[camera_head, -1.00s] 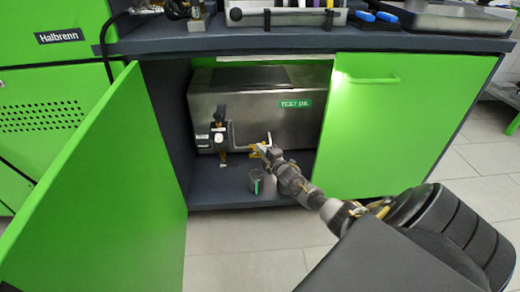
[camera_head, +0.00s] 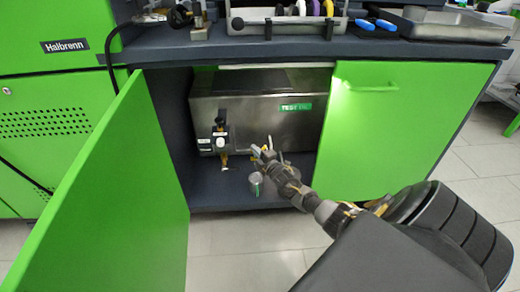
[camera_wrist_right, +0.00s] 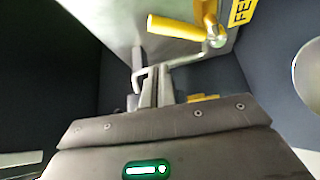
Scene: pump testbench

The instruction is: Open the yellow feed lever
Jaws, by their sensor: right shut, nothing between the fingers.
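The yellow feed lever (camera_wrist_right: 175,27) shows at the top of the right wrist view. It runs sideways to a pale metal pivot (camera_wrist_right: 216,38) beside a yellow label (camera_wrist_right: 243,10). My right gripper (camera_wrist_right: 155,88) is shut and empty just below the lever, with a visible gap to it. A bent grey rod (camera_wrist_right: 180,62) passes close to the fingertips; I cannot tell if they touch. In the head view my right gripper (camera_head: 258,150) is in front of the tank, inside the open cabinet. The lever is too small to make out clearly there. My left gripper is not in view.
The steel test oil tank (camera_head: 260,115) fills the cabinet. A black-topped valve (camera_head: 220,135) is at its left. A small cup (camera_head: 256,184) is on the cabinet floor below my gripper. The open green door (camera_head: 110,190) bounds the left; a closed door (camera_head: 380,125) bounds the right.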

